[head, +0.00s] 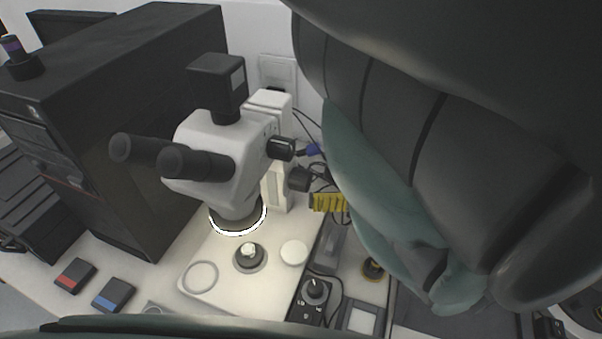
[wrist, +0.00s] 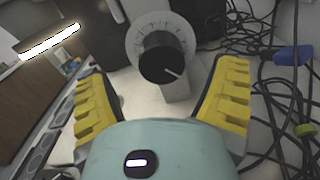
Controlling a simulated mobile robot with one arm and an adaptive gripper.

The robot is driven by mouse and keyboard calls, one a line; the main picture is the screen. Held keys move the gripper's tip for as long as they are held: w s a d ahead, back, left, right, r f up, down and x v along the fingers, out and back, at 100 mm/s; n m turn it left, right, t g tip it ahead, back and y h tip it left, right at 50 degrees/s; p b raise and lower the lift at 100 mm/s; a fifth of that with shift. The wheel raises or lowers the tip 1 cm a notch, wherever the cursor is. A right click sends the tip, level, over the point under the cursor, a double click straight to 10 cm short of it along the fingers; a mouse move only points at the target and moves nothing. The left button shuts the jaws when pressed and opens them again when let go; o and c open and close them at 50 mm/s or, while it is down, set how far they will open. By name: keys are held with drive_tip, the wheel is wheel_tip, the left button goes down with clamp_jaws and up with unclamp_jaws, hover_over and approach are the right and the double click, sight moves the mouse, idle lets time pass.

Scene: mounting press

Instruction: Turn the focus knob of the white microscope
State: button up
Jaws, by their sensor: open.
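The white microscope (head: 215,140) stands on its pale base, with two black eyepieces at the left and a lit ring under its head. Two black knobs show on its right side: an upper one (head: 281,148) and a lower one (head: 299,179), the latter near my gripper. In the wrist view, a round black knob (wrist: 160,58) with a white pointer line sits in front of a pale graduated ring. My gripper (wrist: 163,78) is open, its yellow fingers to either side of and below that knob, with visible gaps. One yellow finger shows in the head view (head: 328,203); my arm hides the rest.
A large black cabinet (head: 150,90) stands left of the microscope. Dark cables (wrist: 275,100) and a blue plug (wrist: 292,55) lie right of my gripper. A small joystick box (head: 314,296) sits below my gripper in the head view. A white disc (head: 294,252) lies on the base.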

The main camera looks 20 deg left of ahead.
sight(309, 182)
drive_tip(key=shift+w+a, duration=0.2)
drive_tip(key=shift+a, duration=2.15)
drive_tip(key=shift+c, duration=0.5)
drive_tip(key=c, duration=1.1)
